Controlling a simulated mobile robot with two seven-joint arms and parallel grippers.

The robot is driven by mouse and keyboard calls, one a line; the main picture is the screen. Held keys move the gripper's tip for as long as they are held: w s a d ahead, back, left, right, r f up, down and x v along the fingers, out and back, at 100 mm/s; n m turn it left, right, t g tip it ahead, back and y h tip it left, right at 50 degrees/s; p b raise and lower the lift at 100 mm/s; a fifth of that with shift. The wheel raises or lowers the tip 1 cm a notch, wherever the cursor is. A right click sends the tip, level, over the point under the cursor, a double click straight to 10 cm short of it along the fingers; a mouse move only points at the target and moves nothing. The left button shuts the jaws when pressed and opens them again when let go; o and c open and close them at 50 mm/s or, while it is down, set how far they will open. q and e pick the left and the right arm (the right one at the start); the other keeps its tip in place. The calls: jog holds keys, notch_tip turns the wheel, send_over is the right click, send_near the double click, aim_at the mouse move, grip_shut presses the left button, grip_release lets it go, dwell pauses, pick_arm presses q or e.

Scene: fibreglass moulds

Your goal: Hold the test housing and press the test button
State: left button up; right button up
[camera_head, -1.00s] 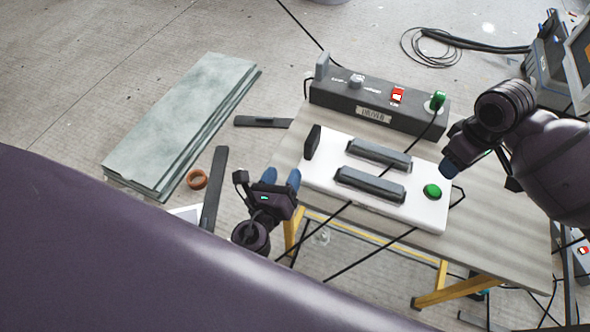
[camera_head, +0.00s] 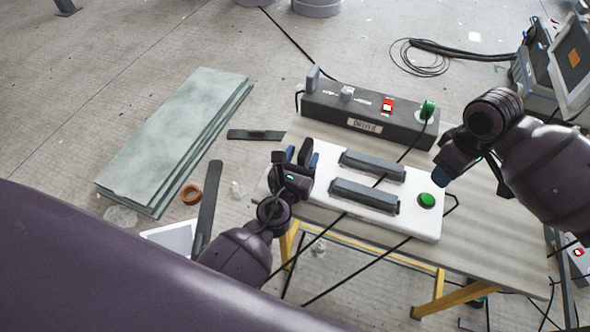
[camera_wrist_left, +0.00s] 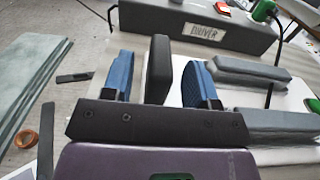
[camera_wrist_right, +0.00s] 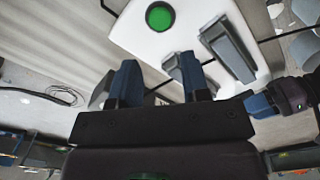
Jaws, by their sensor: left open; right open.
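The white test housing (camera_head: 415,222) lies on the table with two dark grey bars on top. The green test button (camera_head: 426,200) is at its right end and also shows in the right wrist view (camera_wrist_right: 159,16). A dark upright block (camera_head: 305,153) stands at its left end. My left gripper (camera_head: 301,157) is open, with its blue fingers on either side of this block; in the left wrist view the block (camera_wrist_left: 158,70) stands between the fingers, apparently with gaps. My right gripper (camera_head: 440,172) is open and empty, above and just right of the button.
The black driver box (camera_head: 330,102) with a red switch (camera_head: 388,104) and a green plug (camera_head: 427,109) stands behind the housing. Black cables cross the housing and table. Grey-green slabs (camera_head: 180,130) lie on the floor at left. The table's right part (camera_head: 500,235) is bare.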

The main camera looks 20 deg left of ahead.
pick_arm(q)
jog(key=shift+w, duration=1.35)
grip_shut()
pick_arm(e)
grip_shut()
dwell(0.9)
